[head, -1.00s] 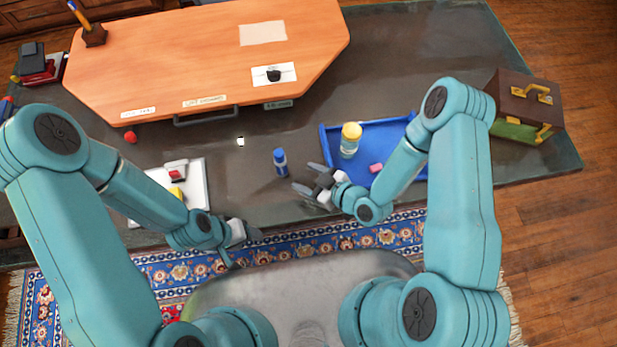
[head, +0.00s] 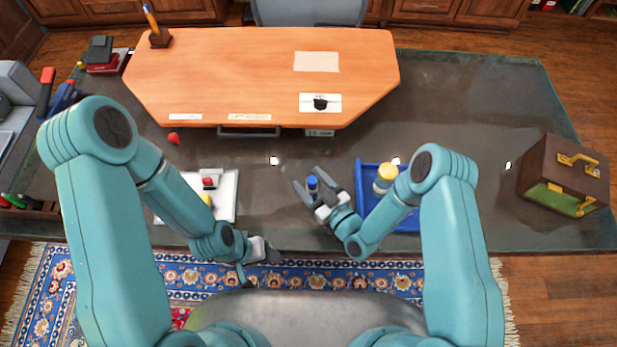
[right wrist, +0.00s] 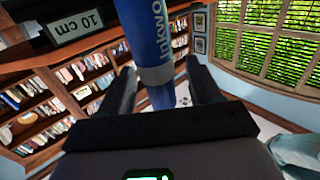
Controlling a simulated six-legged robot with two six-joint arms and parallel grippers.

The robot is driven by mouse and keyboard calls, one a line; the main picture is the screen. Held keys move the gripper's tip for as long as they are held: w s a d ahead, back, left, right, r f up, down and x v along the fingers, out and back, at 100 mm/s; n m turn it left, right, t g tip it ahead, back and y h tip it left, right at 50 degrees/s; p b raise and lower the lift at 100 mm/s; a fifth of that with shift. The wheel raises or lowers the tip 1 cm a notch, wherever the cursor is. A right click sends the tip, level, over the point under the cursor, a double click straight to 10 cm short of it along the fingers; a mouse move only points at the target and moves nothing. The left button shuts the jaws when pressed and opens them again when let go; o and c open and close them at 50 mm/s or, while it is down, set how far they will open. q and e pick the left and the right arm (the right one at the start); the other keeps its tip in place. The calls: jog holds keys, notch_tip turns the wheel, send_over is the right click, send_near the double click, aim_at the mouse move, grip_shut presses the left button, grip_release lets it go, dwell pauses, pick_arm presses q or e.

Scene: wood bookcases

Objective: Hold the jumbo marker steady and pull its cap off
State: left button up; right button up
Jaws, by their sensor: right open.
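The jumbo marker (head: 312,184) stands upright on the dark desk, its blue top showing between the fingers of my right gripper (head: 306,176). In the right wrist view the blue marker (right wrist: 148,35), with white lettering and a pale band, lies between the two dark fingers. The right gripper is open, with a gap visible on each side of the marker. The marker's lower part is hidden in the head view by the gripper. My left gripper (head: 262,270) is empty near the desk's front edge, left of the marker, and its fingers look apart.
A blue tray (head: 365,180) with a yellow-capped bottle (head: 385,177) stands right of the marker, partly behind my right arm. A white tray (head: 226,197) lies to the left. A raised orange board (head: 230,75) is behind. A brown case (head: 563,175) sits far right.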

jog(key=shift+x, duration=0.8)
jog(key=shift+s, duration=0.1)
jog(key=c, duration=1.1)
jog(key=shift+f, duration=0.15)
jog(key=o, duration=0.9)
jog(key=shift+s, duration=0.1)
jog(key=shift+o, duration=1)
